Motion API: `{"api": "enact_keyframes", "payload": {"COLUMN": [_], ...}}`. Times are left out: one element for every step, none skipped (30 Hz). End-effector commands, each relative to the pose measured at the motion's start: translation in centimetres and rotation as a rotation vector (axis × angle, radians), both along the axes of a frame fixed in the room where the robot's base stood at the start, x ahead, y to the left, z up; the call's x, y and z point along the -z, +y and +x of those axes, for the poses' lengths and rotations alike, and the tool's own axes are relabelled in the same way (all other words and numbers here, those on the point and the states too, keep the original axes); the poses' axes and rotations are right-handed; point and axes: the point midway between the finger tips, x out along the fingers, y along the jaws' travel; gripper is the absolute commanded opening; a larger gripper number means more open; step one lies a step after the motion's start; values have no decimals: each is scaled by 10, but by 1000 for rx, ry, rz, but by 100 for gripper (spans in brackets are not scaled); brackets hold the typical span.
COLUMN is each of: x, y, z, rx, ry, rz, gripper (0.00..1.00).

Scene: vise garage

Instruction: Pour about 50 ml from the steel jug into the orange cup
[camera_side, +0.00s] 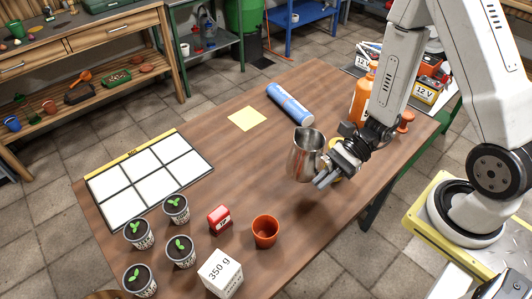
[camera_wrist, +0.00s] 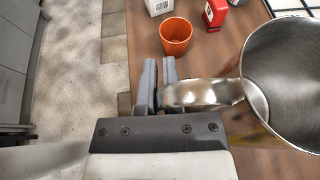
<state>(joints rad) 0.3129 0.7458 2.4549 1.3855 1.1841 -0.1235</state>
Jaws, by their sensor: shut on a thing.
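The steel jug (camera_side: 306,155) is held above the table, about upright, in the side view. In the wrist view the jug (camera_wrist: 290,75) fills the right side, its open top showing a bare steel interior; I cannot make out any liquid. My gripper (camera_side: 325,178) is shut on the jug's handle, and the fingers (camera_wrist: 158,85) also show in the wrist view next to the handle. The orange cup (camera_side: 265,231) stands upright on the table, to the lower left of the jug. In the wrist view the cup (camera_wrist: 176,37) is ahead of the fingers, and its inside looks empty.
A white 350 g block (camera_side: 220,274) and a red box (camera_side: 220,219) stand near the cup. Several potted seedlings (camera_side: 139,233) stand at the left front. A blue roll (camera_side: 290,104) and an orange bottle (camera_side: 361,98) are farther back. The middle of the table (camera_side: 235,165) is clear.

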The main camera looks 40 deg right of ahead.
Motion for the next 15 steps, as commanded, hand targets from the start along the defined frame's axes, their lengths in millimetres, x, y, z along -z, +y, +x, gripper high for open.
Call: {"api": "enact_keyframes", "payload": {"x": [6,9,13,16,19,23,26,29,33,35,38,42,45,47,51], "y": [8,11,17,20,24,28,32,35,39,42,45,49,52,54,58], "z": [-7,-11,-16,-20,-25,-30,-35,-39,-45,-50,-54,-61,-66,-71,-78], "rx": [-22,-33,-50,-62,-74,-88,-101,-114,-129,-141,-153,-171,-182,-194,-211], "ry": [7,9,11,13,15,17,19,20,23,24,27,29,32,32,36], "rz": [4,6,8,10,10,11,12,12,13,12,13,12,12,12,11], "gripper": [0,0,0,0,0,0,0,0,0,0,0,0,0,0,0]}}
